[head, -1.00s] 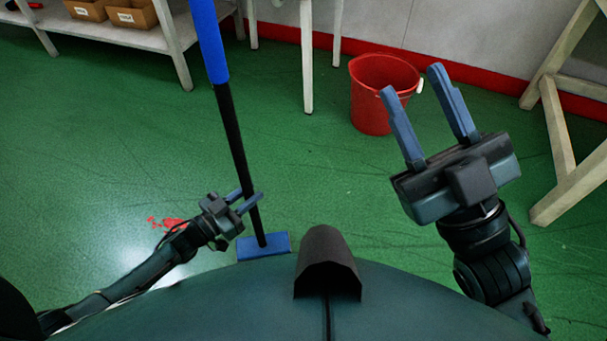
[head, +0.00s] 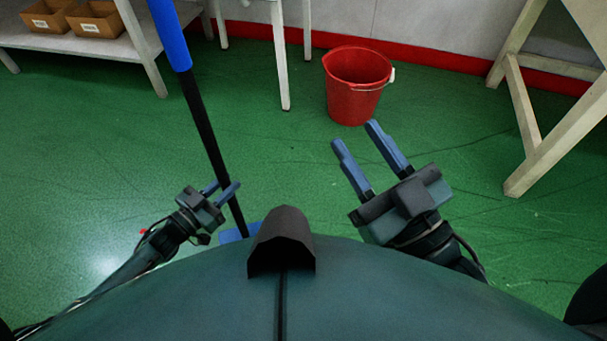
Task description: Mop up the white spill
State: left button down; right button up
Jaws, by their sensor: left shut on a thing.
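A mop with a blue upper handle (head: 170,35), a black lower pole and a blue flat head (head: 233,235) stands slightly tilted in front of me. Its head is on the floor, partly hidden by my body. My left gripper (head: 222,190) is shut on the black pole low down, a little above the head. My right gripper (head: 355,132) is open and empty, raised at the right of centre. I see no white spill in view. A small bit of red (head: 143,232) shows on the floor beside my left arm, mostly hidden.
A red bucket (head: 350,105) stands on the green floor (head: 100,140) near the back wall. A white shelf (head: 85,62) with cardboard boxes (head: 97,20) is at the back left. A wooden-legged table (head: 560,135) is at the right. The floor between is clear.

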aim_at(223, 178)
pick_arm(q)
notch_tip(223, 178, up, 3)
jog(key=shift+w+f+p, duration=0.1)
jog(key=shift+f+p, duration=0.05)
jog(key=shift+p, duration=0.7)
pick_arm(e)
jog(key=shift+s+a+f+m+g+h, duration=0.1)
jog(key=shift+s+f+m+g+h, duration=0.25)
jog(key=shift+s+f+h, duration=0.25)
jog(key=shift+w, duration=0.1)
